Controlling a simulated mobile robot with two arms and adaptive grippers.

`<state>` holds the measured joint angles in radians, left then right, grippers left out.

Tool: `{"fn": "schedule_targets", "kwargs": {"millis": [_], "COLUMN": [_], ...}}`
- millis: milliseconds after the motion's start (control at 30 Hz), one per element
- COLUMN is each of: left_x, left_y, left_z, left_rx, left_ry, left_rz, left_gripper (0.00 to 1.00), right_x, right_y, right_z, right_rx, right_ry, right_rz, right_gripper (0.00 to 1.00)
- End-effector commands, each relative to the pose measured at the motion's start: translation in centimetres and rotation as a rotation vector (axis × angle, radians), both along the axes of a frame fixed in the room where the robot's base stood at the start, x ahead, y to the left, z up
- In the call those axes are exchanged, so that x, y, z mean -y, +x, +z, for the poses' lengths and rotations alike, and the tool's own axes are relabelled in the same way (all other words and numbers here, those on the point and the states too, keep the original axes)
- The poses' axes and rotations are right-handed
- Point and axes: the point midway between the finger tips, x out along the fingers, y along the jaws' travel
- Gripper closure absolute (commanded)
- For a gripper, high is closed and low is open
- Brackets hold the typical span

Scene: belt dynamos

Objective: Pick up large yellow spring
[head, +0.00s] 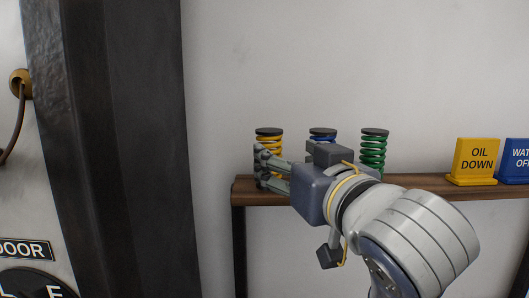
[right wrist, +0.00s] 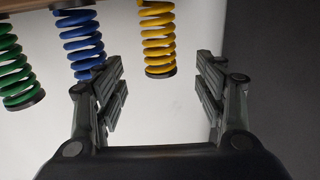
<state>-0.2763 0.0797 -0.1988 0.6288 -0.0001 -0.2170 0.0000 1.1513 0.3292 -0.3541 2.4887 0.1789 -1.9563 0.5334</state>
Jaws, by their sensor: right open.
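The large yellow spring (head: 268,139) stands upright at the left end of a wooden shelf, with dark end caps. My right gripper (head: 262,167) is in front of it in the head view and covers part of its lower coils. In the right wrist view the yellow spring (right wrist: 158,38) shows upside down, between the open fingers of the right gripper (right wrist: 165,88) and beyond their tips. Nothing is held in the fingers. I cannot tell whether a finger touches the spring. My left gripper is not in view.
A blue spring (head: 322,134) and a green spring (head: 373,150) stand to the right on the shelf (head: 420,181). The blue spring (right wrist: 82,45) shows close to one finger in the wrist view. A yellow OIL DOWN sign (head: 476,160) and a blue sign (head: 515,160) stand further right.

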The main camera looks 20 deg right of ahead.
Motion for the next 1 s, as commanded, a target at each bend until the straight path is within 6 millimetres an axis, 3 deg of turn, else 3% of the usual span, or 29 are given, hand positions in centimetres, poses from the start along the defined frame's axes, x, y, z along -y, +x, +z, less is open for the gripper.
{"fn": "schedule_targets", "kwargs": {"millis": [33,300,433,733,1000], "left_x": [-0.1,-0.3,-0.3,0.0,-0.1], "left_y": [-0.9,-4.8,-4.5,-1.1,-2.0], "left_z": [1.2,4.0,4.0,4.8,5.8], "left_rx": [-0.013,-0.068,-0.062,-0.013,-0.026], "left_ry": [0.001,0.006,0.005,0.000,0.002], "left_rz": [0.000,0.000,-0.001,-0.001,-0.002], "left_gripper": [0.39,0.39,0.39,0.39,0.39], "right_x": [0.0,0.0,-0.1,-0.1,-0.3], "right_y": [0.4,2.0,3.6,5.9,9.6], "right_z": [0.5,0.5,0.0,0.3,0.6], "right_rx": [-0.005,-0.005,-0.004,-0.003,-0.003], "right_ry": [-0.001,-0.004,-0.003,-0.004,-0.003], "right_rz": [-0.002,-0.001,0.000,-0.002,0.001], "right_gripper": [0.35,0.35,0.35,0.35,0.35]}}
